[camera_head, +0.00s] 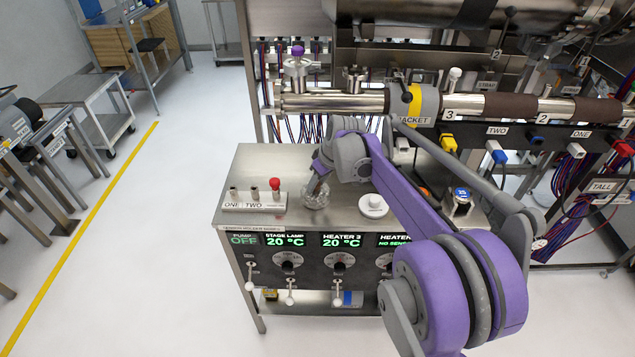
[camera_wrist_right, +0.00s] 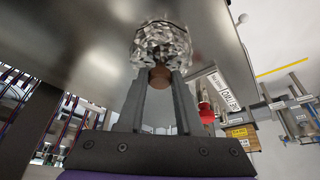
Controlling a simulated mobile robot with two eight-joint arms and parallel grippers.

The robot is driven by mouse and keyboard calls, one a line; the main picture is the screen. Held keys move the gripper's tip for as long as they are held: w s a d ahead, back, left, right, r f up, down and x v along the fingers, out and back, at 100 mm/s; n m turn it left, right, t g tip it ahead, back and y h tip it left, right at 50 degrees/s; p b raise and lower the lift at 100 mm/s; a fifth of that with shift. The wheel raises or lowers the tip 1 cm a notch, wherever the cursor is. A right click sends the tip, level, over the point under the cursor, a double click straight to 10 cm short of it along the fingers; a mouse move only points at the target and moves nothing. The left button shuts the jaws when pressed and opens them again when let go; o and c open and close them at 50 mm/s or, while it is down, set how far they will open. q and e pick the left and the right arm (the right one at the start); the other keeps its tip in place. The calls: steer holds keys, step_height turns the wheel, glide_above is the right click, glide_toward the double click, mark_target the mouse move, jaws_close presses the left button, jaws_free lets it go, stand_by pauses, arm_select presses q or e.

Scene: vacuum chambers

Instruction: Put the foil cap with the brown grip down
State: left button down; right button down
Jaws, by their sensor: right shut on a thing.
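The foil cap (camera_head: 316,198) is a crumpled silver piece over the steel cart top (camera_head: 262,160), between the ONE/TWO holder and a white round knobbed piece. In the right wrist view the foil (camera_wrist_right: 161,45) is beyond my fingertips, and its round brown grip (camera_wrist_right: 160,77) is between them. My right gripper (camera_head: 318,183) is shut on the brown grip, with the foil side toward the cart top; it also shows in the right wrist view (camera_wrist_right: 160,82). I cannot tell whether the foil touches the surface. My left gripper is not in view.
The holder (camera_head: 254,207) with a red-topped piece (camera_head: 275,186) stands close left of the cap. The white knobbed piece (camera_head: 373,206) is close right. A steel tube with a yellow-banded jacket (camera_head: 424,103) runs behind. The cart's back left top is clear.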

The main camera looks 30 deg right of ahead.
steer(key=c, duration=0.6)
jaws_free()
steer(key=shift+f, duration=0.1)
steer(key=shift+o, duration=0.2)
steer(key=v, duration=1.2)
steer(key=s+a+f+m, duration=0.1)
steer(key=s+a+f, duration=0.4)
steer(key=s, duration=0.3)
steer(key=s+a+f+m, duration=0.1)
steer(key=s+a+f, duration=0.4)
steer(key=s, duration=0.3)
steer(key=s+a+f+t+h, duration=0.1)
steer(key=s+a+f, duration=0.4)
steer(key=s, duration=0.3)
steer(key=shift+a+f+m+p, duration=0.35)
steer(key=shift+a+m, duration=0.05)
steer(key=shift+a, duration=0.4)
steer(key=shift+c, duration=0.2)
